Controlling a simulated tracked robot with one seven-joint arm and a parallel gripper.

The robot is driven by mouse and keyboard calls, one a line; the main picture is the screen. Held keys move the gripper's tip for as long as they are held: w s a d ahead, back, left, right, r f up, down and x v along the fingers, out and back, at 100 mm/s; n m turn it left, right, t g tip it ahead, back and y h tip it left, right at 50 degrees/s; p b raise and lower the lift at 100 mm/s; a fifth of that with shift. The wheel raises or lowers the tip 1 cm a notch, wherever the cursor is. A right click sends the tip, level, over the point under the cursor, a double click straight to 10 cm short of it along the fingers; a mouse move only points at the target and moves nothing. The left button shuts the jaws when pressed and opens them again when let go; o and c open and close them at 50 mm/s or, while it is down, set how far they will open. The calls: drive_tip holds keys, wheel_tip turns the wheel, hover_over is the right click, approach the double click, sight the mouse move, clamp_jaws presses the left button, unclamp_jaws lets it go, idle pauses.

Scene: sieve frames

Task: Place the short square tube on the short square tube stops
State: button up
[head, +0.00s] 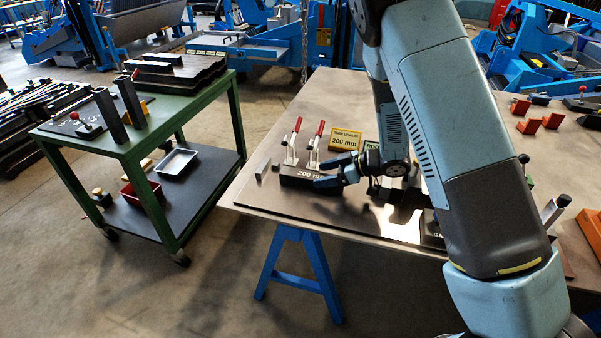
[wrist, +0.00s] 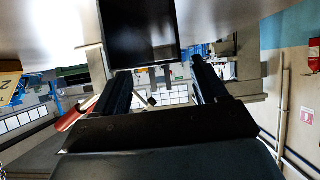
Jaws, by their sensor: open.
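A black block marked "200 mm" (head: 300,177) sits near the left end of the table, with two red-handled toggle clamps (head: 313,150) upright behind it. My gripper (head: 324,174) is open at the block's right end, its fingers pointing left. In the wrist view, a dark square-ended piece (wrist: 138,32) shows at the top, near the open fingers (wrist: 163,85); I cannot tell whether it is the short square tube or part of the block. A small grey piece (head: 262,168) stands left of the block. The stops are not clearly distinguishable.
A yellow "200 mm" sign (head: 345,141) stands behind my gripper. A green cart (head: 130,146) at the left carries black tubes, with trays on its lower shelf. Orange blocks (head: 540,121) lie at the right. The table's front left (head: 275,200) is bare.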

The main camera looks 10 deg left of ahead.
drive_tip(key=shift+v, duration=2.3)
drive_tip(key=shift+w, duration=0.1)
